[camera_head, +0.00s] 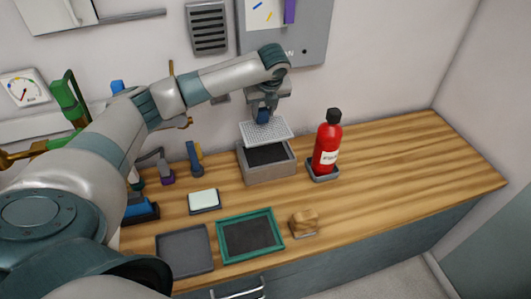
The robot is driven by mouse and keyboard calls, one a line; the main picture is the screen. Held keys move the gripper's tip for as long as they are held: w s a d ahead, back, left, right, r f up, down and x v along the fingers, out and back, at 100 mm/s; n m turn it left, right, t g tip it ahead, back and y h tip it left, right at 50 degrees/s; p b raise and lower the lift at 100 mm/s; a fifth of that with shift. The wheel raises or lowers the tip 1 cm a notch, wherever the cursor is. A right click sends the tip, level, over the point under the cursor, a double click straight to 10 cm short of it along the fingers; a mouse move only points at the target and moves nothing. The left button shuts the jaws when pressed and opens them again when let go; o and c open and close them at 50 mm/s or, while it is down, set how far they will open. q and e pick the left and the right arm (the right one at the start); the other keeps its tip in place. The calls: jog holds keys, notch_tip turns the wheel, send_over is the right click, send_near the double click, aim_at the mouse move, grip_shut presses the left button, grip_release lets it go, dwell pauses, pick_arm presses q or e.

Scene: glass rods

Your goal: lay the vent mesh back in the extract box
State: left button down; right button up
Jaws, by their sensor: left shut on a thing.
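My left gripper (262,117) is shut on the vent mesh (267,132), a pale grey perforated sheet. It holds the mesh above the extract box (270,174), a grey open box with a dark inside. The mesh is slightly tilted and covers the back part of the box opening; whether its rear edge touches the box I cannot tell. The fingertips are partly hidden behind the gripper body. My right gripper does not show.
A red extinguisher (327,145) stands in a holder right of the box. In front lie a white pad (204,199), a grey tray (184,231), a green-rimmed tray (219,236) and a wooden block (304,222). The counter (420,160) is clear at right.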

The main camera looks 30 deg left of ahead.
aim_at(264, 125)
pick_arm(q)
notch_tip(264, 125, down, 6)
jog(key=shift+r+p, duration=0.2)
jog(key=shift+p, duration=0.9)
jog(key=shift+f, duration=0.3)
notch_tip(264, 125, down, 3)
jog(key=shift+r+p, duration=0.2)
jog(key=shift+p, duration=0.35)
jog(key=shift+f, duration=0.55)
jog(key=shift+f, duration=0.1)
jog(key=c, duration=1.2)
grip_release()
